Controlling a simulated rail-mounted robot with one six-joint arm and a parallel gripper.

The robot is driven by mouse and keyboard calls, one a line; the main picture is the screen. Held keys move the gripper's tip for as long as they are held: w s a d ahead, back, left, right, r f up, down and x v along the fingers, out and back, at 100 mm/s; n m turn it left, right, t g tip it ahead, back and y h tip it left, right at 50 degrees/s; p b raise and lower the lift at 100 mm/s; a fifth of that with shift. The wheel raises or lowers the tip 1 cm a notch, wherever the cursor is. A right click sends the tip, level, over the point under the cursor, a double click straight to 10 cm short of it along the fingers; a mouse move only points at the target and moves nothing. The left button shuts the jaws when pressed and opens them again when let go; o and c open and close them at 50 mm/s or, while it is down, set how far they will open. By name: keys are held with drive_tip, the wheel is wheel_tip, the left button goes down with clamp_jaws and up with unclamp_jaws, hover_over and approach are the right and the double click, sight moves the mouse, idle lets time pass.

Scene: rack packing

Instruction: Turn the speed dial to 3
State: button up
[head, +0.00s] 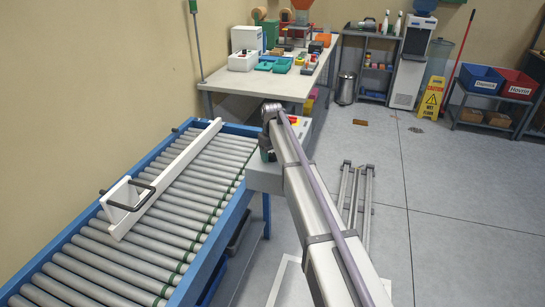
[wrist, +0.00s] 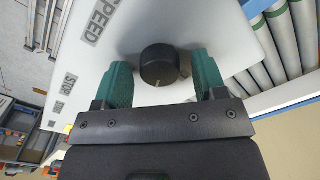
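The speed dial is a round black knob (wrist: 160,65) on a pale panel (wrist: 205,30), below a "SPEED" label (wrist: 103,20) in the wrist view. My gripper (wrist: 162,78) is open, with one green finger on each side of the knob and a visible gap on both sides. The dial's numbers cannot be read. In the head view the control box (head: 264,178) stands at the conveyor's right edge, and my arm hides most of its face and the dial. The gripper is mostly hidden there too.
A roller conveyor (head: 150,237) with blue rails and a white bar (head: 165,178) across it lies left of the box. A "STOP" label (wrist: 70,80) is on the same panel. A workbench (head: 270,82) with parts stands behind. Open floor lies to the right.

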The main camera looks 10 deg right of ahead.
drive_tip(key=c, duration=0.8)
drive_tip(key=shift+c, duration=0.2)
drive_tip(key=shift+m, duration=0.3)
drive_tip(key=m, duration=1)
drive_tip(key=shift+m, duration=0.3)
drive_tip(key=o, duration=0.9)
